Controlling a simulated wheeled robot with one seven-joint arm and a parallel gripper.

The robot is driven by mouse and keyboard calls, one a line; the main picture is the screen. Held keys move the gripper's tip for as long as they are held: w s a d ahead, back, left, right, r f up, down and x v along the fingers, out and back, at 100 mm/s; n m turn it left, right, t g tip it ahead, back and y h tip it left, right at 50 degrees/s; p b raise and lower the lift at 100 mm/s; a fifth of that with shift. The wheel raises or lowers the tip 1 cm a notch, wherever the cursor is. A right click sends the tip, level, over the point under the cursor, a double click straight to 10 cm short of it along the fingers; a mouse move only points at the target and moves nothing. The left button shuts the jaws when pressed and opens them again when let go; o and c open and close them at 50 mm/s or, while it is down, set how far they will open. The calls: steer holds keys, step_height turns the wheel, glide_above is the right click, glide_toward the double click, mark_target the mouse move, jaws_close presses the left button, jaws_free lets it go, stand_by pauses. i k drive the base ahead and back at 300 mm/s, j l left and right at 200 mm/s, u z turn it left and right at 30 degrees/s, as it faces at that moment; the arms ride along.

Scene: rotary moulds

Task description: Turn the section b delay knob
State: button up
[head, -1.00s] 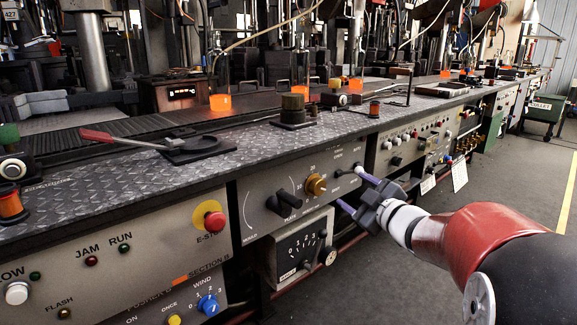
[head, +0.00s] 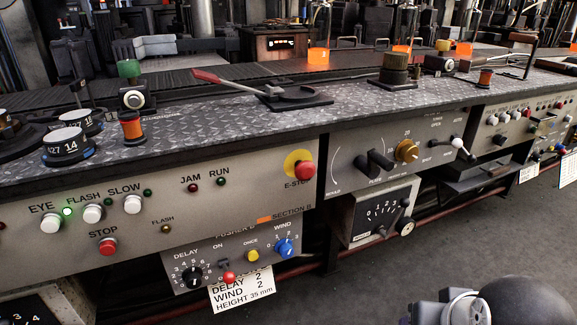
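The delay knob (head: 192,277) is black and round, on the small grey pusher panel (head: 218,262) under the SECTION B label (head: 290,212). Numbers ring it and DELAY is printed above it. Its pointer is too small to read surely. A white card (head: 243,290) below reads DELAY 2, WIND 2, HEIGHT 35 mm. My gripper is not in view; only part of my arm shows at the bottom right, well right of the knob.
A red-tipped control (head: 229,278), a yellow ONCE button (head: 252,256) and a blue WIND knob (head: 285,248) sit right of the delay knob. The E-stop (head: 303,169) juts out above. The gauge box (head: 380,212) protrudes at right. The floor (head: 350,290) in front is open.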

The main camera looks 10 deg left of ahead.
mark_target(192, 275)
steer(key=k+j+u, duration=0.1)
steer(key=u, duration=1.05)
